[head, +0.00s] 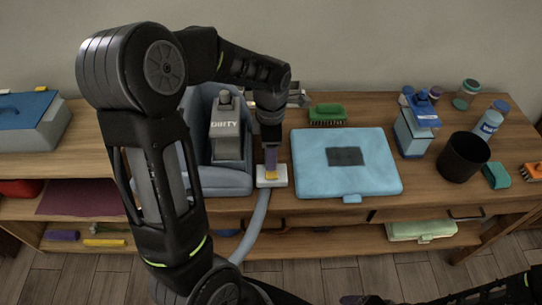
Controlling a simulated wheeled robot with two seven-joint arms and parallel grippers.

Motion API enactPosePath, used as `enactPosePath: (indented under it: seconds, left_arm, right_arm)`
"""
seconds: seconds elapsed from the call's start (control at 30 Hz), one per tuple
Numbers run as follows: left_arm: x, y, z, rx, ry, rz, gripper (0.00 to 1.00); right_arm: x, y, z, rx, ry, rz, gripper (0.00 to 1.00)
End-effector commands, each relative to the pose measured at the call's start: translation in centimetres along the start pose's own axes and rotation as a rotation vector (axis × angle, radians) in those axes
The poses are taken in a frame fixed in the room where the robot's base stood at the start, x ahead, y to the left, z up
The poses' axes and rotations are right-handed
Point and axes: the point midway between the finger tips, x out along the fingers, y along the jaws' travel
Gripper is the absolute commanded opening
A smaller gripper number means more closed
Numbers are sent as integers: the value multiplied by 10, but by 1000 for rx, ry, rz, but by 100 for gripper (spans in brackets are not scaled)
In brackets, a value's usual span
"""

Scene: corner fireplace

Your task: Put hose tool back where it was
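A blue-grey cleaning machine with a grey tank marked "DIRTY" (226,143) stands on the wooden bench, left of centre. A pale hose tool head (279,181) lies at the bench's front edge, just right of the machine. A grey-blue hose (256,228) runs down in front of the bench from near it. My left gripper (271,169) points straight down at the tool head, with a small yellow and purple part at its tip. Whether its fingers grip the tool is not clear. My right arm lies along the bottom right edge; its gripper's state is not visible clearly.
A light blue case (313,175) lies right of the tool, with a green brush (327,114) behind it. A grey-blue box (30,122) is far left. Lower shelves hold cloths.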

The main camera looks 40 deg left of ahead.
Motion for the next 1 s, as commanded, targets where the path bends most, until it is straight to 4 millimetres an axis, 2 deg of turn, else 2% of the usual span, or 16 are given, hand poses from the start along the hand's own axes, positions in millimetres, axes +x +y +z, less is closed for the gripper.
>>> enactPosePath:
  seconds: [0.1, 0.2, 0.6, 0.63, 0.87, 1.0]
  left_arm:
    - [18, -1, 0, 0, 2, -4, 22]
    - [27, 0, 0, -1, 1, -2, 22]
    - [33, 0, 0, 0, 0, 0, 22]
    - [31, 0, 0, 0, 0, 0, 62]
    - [31, 0, 0, 0, 0, -1, 81]
    - [31, 0, 0, 0, 0, -1, 81]
  right_arm:
    - [-2, -1, 0, 0, 0, 0, 85]
    - [-2, -1, 0, 0, 0, 0, 85]
    - [2, 1, 0, 0, 0, 0, 85]
    - [1, 0, 0, 0, 0, 0, 85]
    - [0, 0, 0, 0, 0, 0, 85]
    - [0, 0, 0, 0, 0, 0, 85]
